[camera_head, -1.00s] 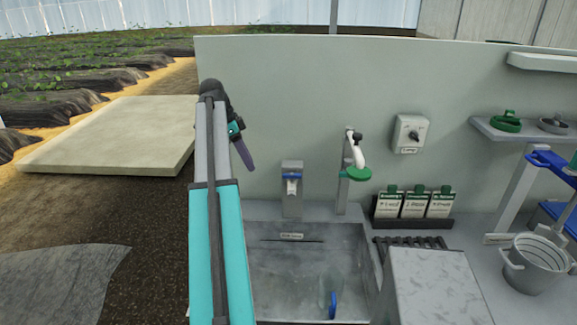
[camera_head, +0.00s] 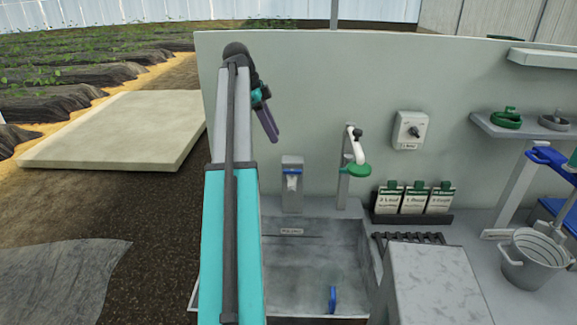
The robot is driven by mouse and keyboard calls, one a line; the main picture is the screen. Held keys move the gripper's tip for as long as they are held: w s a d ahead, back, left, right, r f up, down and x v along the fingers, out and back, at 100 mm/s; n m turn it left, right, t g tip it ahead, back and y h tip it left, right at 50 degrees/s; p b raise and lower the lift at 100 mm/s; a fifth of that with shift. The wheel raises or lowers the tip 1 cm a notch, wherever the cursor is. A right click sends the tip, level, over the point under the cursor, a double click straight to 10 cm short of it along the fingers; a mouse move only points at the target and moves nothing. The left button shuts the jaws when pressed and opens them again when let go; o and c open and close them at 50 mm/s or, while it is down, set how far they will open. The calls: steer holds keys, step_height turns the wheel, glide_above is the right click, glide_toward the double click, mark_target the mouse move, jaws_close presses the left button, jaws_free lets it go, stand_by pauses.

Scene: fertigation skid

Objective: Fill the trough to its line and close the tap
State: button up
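The grey trough (camera_head: 285,252) is set into the counter, with a small label and a dark line on its back wall. A blue item (camera_head: 332,299) stands in its lower right part. A tap with a white spout and green part (camera_head: 354,168) rises behind the trough's right side. A smaller dispenser with a blue band (camera_head: 292,184) stands behind the trough's middle. I cannot tell a water level in the trough. My gripper (camera_head: 268,123) is up at the left, above and apart from the trough. It shows as a dark purple finger shape seen edge-on, so its opening is unclear.
A grey knob box (camera_head: 410,131) is on the back panel. Several labelled packets (camera_head: 414,200) stand in a black rack. A ribbed bucket (camera_head: 532,260) sits at right, beside a blue-handled stand (camera_head: 520,185). A grey block (camera_head: 435,290) stands right of the trough. A shelf (camera_head: 530,130) holds green and grey caps.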

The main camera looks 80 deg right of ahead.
steer(key=b, duration=0.9)
glide_toward(292, 170)
steer(key=shift+f, duration=0.95)
steer(key=shift+s+p+x, duration=0.15)
steer(key=shift+p+x, duration=0.15)
steer(key=shift+x, duration=1.1)
steer(key=shift+s+p+x, duration=0.1)
steer(key=shift+p+x, duration=0.2)
steer(key=shift+x, duration=1.15)
steer(key=shift+r, duration=0.15)
steer(key=shift+c, duration=0.2)
jaws_close()
